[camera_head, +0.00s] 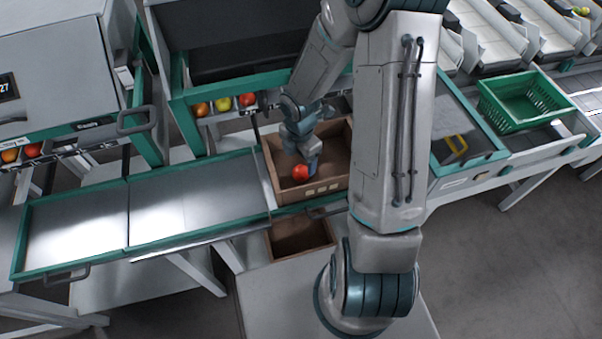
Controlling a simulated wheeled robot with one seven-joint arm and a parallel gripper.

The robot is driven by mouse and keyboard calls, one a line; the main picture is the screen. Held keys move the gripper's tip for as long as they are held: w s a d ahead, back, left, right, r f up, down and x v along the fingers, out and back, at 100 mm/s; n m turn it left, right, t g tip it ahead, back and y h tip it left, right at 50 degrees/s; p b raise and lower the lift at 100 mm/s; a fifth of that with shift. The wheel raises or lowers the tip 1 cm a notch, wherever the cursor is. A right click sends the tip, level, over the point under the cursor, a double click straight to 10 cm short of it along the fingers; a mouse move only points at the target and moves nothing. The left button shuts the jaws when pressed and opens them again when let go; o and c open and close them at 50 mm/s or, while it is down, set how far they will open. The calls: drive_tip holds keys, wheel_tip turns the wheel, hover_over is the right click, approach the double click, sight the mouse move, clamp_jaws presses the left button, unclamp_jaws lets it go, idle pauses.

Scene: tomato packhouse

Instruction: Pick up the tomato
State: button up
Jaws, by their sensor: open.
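A red tomato (300,173) lies inside a brown box (313,191) near its front left part. My gripper (311,158) reaches down into the box, just above and to the right of the tomato. It is open. Its fingers are small in this view, and I cannot tell whether one touches the tomato. My arm hides the right side of the box.
The box's walls surround my gripper closely. A steel counter (195,200) with a green rim extends left. A second brown box (300,237) sits lower in front. A green basket (525,103) stands at the right. Several tomatoes show in slots behind.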

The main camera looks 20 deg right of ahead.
sight(300, 170)
drive_tip(key=f, duration=0.4)
drive_tip(key=shift+s+a+f, duration=0.15)
drive_tip(key=shift+s+f, duration=0.1)
drive_tip(key=shift+s, duration=0.05)
drive_tip(key=shift+f, duration=0.55)
drive_tip(key=c, duration=0.8)
